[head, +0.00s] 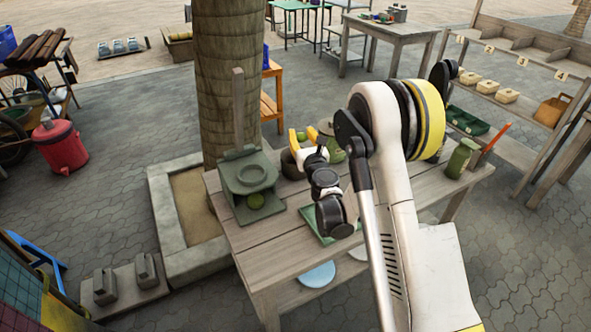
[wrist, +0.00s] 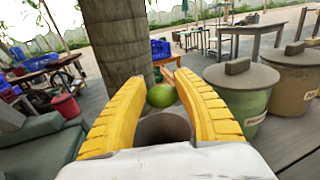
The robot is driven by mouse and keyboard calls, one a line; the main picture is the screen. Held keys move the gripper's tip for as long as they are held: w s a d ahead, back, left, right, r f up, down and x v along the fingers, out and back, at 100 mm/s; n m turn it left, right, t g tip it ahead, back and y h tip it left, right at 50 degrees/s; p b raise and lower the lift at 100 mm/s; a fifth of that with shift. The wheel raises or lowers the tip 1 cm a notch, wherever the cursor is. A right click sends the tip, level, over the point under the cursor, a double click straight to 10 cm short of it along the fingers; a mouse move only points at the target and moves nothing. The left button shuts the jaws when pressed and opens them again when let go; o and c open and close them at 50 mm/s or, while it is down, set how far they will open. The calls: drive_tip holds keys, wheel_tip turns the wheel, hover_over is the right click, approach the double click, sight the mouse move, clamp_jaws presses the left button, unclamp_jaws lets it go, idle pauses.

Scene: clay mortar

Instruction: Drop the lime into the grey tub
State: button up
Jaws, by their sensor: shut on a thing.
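My gripper (head: 303,140) has yellow fingers and is shut on a green lime (wrist: 162,96), which sits between the fingertips in the wrist view. In the head view the lime (head: 301,136) shows as a small green spot at the fingers, above the table. A dark grey tub (wrist: 163,124) shows between the fingers below the lime in the wrist view. In the head view the tub (head: 289,166) is partly hidden behind my gripper. Whether the lime is directly over its mouth is hard to tell.
Lidded green (wrist: 243,92) and brown (wrist: 292,78) tubs stand right of my fingers in the wrist view. A green jar (head: 461,158) stands at the table's right end.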

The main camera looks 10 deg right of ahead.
wheel_tip(320, 180, down, 2)
drive_tip(key=shift+b, duration=0.35)
drive_tip(key=shift+r, duration=0.1)
drive_tip(key=o, duration=1.3)
drive_tip(key=shift+c, duration=0.2)
wheel_tip(320, 180, up, 10)
